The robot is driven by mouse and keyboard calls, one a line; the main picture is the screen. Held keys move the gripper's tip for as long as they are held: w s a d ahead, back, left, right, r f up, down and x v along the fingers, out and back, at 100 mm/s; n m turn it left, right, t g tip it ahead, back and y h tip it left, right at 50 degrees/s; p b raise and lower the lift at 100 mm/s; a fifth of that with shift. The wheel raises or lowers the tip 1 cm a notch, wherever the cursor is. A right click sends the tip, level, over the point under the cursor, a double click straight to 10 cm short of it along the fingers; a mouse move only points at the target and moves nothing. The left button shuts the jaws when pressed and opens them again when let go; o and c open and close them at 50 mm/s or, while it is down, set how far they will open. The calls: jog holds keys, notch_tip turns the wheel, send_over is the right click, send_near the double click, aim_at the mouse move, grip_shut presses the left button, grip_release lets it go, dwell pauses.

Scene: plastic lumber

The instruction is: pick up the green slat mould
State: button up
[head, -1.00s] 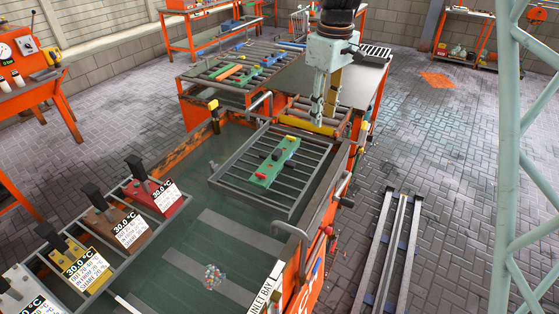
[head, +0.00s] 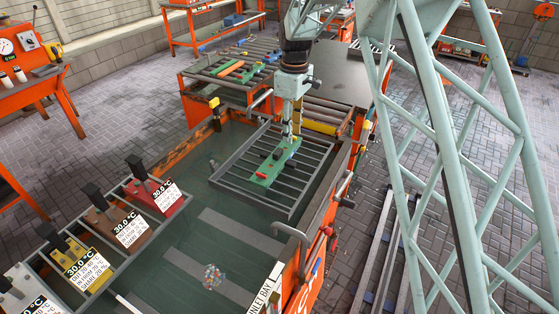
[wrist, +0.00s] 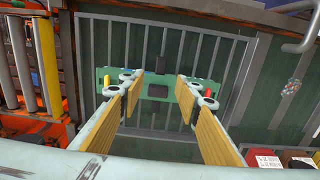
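The green slat mould (head: 273,166) lies on the grey barred rack, with a red knob and dark knobs on top. In the wrist view the mould (wrist: 104,82) lies across the bars, partly hidden behind the fingers. In the head view my gripper (head: 291,140) points down over the far end of the mould. I cannot tell whether the fingertips touch it.
The barred rack (head: 245,195) sits on the dark bench. Red, brown and yellow moulds with labels, including the red one (head: 155,192), stand at left. A roller table (head: 225,75) with coloured slats is behind. A speckled pellet pile (head: 213,276) lies in front.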

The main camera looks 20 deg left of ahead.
jog(key=shift+a+f, duration=0.1)
jog(key=shift+f, duration=0.15)
jog(key=b, duration=0.1)
send_over(290, 162)
jog(key=shift+f, duration=4.2)
jog(key=shift+f, duration=0.1)
jog(key=shift+s+f+b, duration=0.15)
jog(key=shift+f+b, duration=0.25)
jog(key=shift+f, duration=2.1)
jog(key=shift+c, duration=0.7)
grip_shut()
jog(key=shift+r, duration=0.1)
